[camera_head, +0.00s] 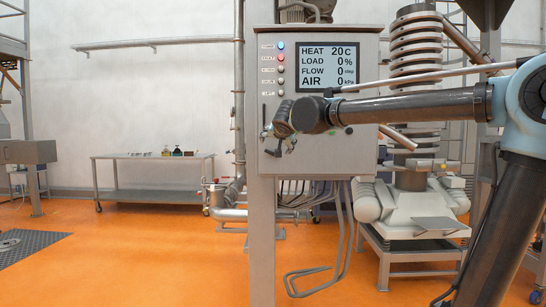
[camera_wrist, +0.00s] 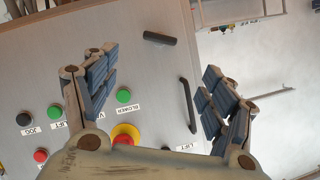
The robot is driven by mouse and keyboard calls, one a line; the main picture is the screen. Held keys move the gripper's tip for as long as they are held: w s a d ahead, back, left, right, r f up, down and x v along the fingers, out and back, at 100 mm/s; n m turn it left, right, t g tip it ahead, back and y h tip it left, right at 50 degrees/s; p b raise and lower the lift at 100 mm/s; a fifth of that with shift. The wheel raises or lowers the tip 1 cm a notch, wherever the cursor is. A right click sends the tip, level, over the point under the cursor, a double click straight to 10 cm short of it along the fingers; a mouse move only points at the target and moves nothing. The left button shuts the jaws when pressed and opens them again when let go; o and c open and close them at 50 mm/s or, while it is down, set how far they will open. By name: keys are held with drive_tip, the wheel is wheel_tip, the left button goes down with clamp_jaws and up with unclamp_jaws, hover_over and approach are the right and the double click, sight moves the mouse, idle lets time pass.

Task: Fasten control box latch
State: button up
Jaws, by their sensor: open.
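The control box (camera_head: 350,155) is a grey cabinet with a display, seen front-on in the head view. Its face (camera_wrist: 140,70) fills much of the wrist view. My gripper (camera_head: 276,140) is in front of the box's lower left part. In the wrist view my gripper (camera_wrist: 158,70) is open and empty, its two padded fingers spread apart. A long dark handle (camera_wrist: 188,105) shows between the fingers, nearer the right one. A short dark bar (camera_wrist: 160,38) lies beyond the fingertips, near the box edge. I cannot tell which of these is the latch, or whether it is fastened.
Green buttons (camera_wrist: 124,95), a red button (camera_wrist: 41,155) and a yellow-ringed red button (camera_wrist: 125,135) are close to my gripper. In the head view, a display (camera_head: 325,69) is above my arm. A metal table (camera_head: 150,157) stands far left. Orange floor is open at left.

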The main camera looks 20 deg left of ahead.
sight(272, 153)
drive_tip(key=x, duration=1.6)
drive_tip(key=shift+c, duration=0.6)
drive_tip(key=c, duration=0.9)
